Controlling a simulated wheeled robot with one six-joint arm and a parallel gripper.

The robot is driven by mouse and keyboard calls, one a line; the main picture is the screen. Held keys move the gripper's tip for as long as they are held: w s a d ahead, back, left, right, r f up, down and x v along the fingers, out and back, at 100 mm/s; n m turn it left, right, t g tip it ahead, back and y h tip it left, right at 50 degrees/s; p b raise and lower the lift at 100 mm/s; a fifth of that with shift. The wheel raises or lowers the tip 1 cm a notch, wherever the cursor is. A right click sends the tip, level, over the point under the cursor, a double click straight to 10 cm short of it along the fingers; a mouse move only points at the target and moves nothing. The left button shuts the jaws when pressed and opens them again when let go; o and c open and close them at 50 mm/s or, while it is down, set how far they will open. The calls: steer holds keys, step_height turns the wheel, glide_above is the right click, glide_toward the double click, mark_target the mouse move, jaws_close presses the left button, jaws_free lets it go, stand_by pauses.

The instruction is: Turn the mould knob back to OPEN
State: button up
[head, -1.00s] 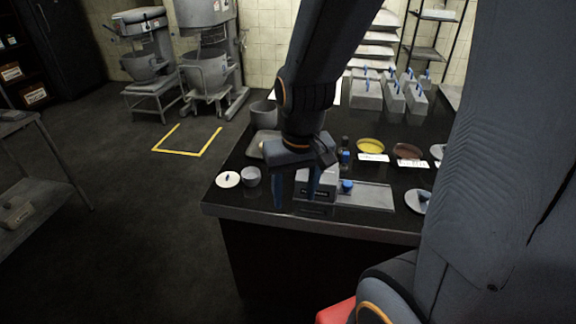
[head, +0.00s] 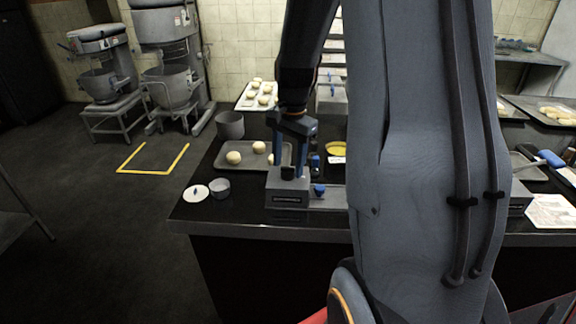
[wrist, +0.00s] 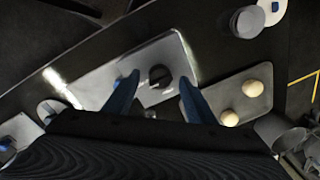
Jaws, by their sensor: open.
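The mould is a grey block (head: 287,194) near the front edge of the black counter, with a flat grey plate beside it on the right. A dark round knob (head: 288,173) stands on top of the block; it also shows in the wrist view (wrist: 160,76), with a bar-like grip across it. My gripper (head: 290,166) is open and points down over the block. Its blue fingers stand on either side of the knob in the wrist view, with gaps showing at both sides. I cannot tell how deep they reach. Any markings around the knob are too small to read.
A blue knob (head: 319,190) sits just right of the block. A tray with dough balls (head: 233,158) lies behind, with a grey pot (head: 230,125) at its back left. My arm hides part of the counter.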

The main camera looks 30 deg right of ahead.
steer(key=shift+f, duration=0.9)
steer(key=shift+c, duration=0.5)
steer(key=c, duration=0.9)
steer(key=shift+c, duration=0.2)
